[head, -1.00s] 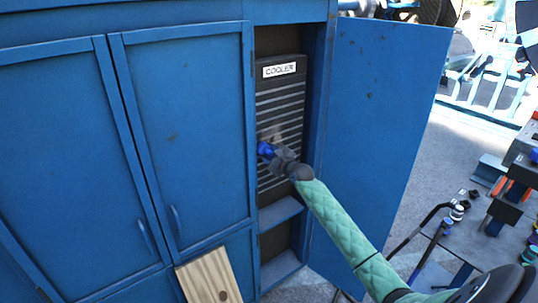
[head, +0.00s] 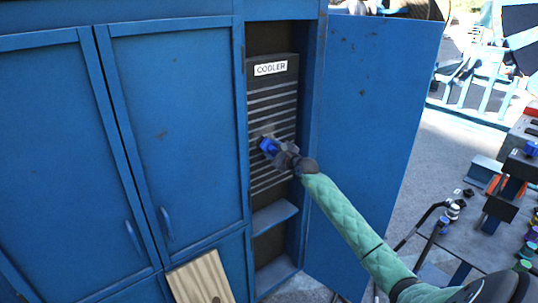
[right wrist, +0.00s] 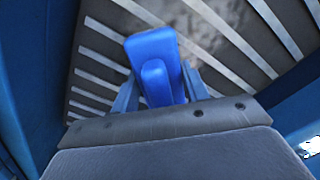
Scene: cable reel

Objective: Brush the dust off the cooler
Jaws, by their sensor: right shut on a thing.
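The cooler (head: 272,98) is a dark panel with light horizontal slats and a white COOLER label, inside an open blue cabinet bay. My right gripper (head: 273,149) is in front of its lower half, shut on a blue brush (head: 267,145). In the right wrist view, the blue brush (right wrist: 152,46) sits between the fingers of the right gripper (right wrist: 158,92), over the slats of the cooler (right wrist: 100,45). A pale grey dusty patch shows on the cooler beyond it. The bristles are hidden, so I cannot tell whether they touch. My left gripper is not in view.
The open blue door (head: 375,130) stands right of the bay, beside my right arm. A shelf (head: 272,216) is below the cooler. A wooden board (head: 203,280) leans at the cabinet front. A workbench (head: 488,225) with tools and coloured items stands at the right.

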